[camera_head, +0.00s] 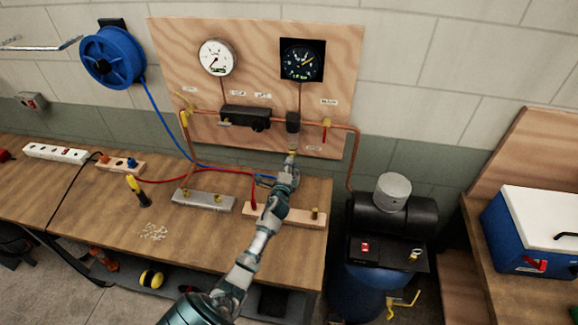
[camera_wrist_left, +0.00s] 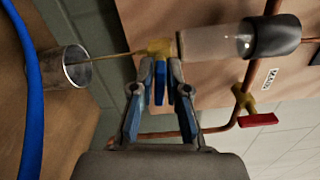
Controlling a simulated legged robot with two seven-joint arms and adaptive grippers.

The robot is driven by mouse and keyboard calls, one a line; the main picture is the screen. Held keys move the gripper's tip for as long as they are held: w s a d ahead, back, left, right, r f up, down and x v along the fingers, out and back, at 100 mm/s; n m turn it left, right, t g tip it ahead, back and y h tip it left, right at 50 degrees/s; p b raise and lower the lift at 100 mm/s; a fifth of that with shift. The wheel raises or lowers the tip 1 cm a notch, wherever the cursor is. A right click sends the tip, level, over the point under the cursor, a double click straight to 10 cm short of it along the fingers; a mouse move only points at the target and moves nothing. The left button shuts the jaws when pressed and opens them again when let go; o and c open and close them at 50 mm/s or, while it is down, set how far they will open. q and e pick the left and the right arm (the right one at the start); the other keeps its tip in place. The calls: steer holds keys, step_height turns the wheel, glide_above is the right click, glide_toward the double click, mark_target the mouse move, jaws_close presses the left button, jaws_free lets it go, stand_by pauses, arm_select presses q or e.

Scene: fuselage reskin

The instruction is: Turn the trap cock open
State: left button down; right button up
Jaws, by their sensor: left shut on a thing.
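The trap cock is a small brass fitting (camera_wrist_left: 160,47) at the end of a clear bowl (camera_wrist_left: 208,43) with a dark cap. A blue piece (camera_wrist_left: 159,82), seemingly its lever, shows between my fingers. My left gripper (camera_wrist_left: 160,70) is shut on the cock's lever, its fingertips close against the brass. In the head view the brass (camera_head: 291,152) shows just above my left gripper (camera_head: 289,168), under the dark trap (camera_head: 292,122) on the panel. The gripper partly hides the lever, so its exact angle is unclear. My right gripper is not in view.
A thin tube runs from the cock into a metal cup (camera_wrist_left: 66,68). A red-handled valve (camera_wrist_left: 257,119) sits on the copper pipe beside the trap. The wooden panel (camera_head: 180,60) carries gauges. Hoses and a grey block (camera_head: 203,201) lie on the bench (camera_head: 95,205).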

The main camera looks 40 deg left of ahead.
arm_select(q)
steer(key=shift+s+f+n, duration=0.1)
steer(key=shift+f+n, duration=0.25)
steer(key=shift+n, duration=0.75)
steer(key=shift+f, duration=0.1)
steer(key=c, duration=1.4)
jaws_free()
steer(key=shift+o, duration=0.8)
steer(key=shift+a, duration=0.1)
steer(key=v, duration=1.2)
